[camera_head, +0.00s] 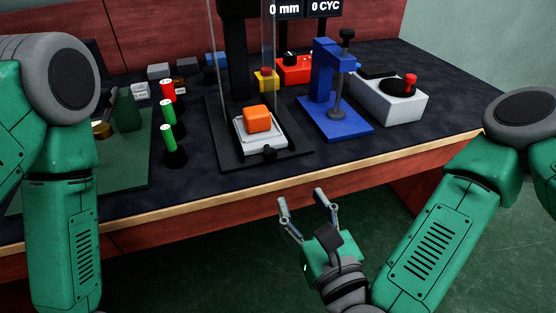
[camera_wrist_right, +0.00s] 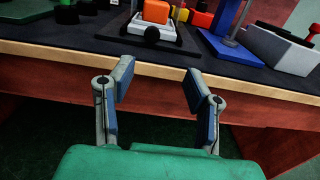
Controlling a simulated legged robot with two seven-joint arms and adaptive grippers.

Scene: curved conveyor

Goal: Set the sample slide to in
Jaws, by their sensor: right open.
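The sample slide (camera_head: 258,133) is a light grey plate with a dark knob (camera_head: 269,153) at its front, on the black base (camera_head: 225,155) of the test stand. An orange block (camera_head: 257,118) sits on it. In the right wrist view the orange block (camera_wrist_right: 156,11) and the dark knob (camera_wrist_right: 152,34) show at the top. My right gripper (camera_head: 302,198) is open and empty, in front of the table edge and below the slide. Its two fingers are spread in the right wrist view (camera_wrist_right: 160,82). My left arm shows at the left, but its gripper is not visible.
A blue press (camera_head: 324,85) and a grey box with a red-knobbed lever (camera_head: 395,99) stand right of the stand. Red and green cylinders (camera_head: 168,137) stand left of it. Clear panels flank the stand. The wooden table edge (camera_head: 215,201) lies between my right gripper and the slide.

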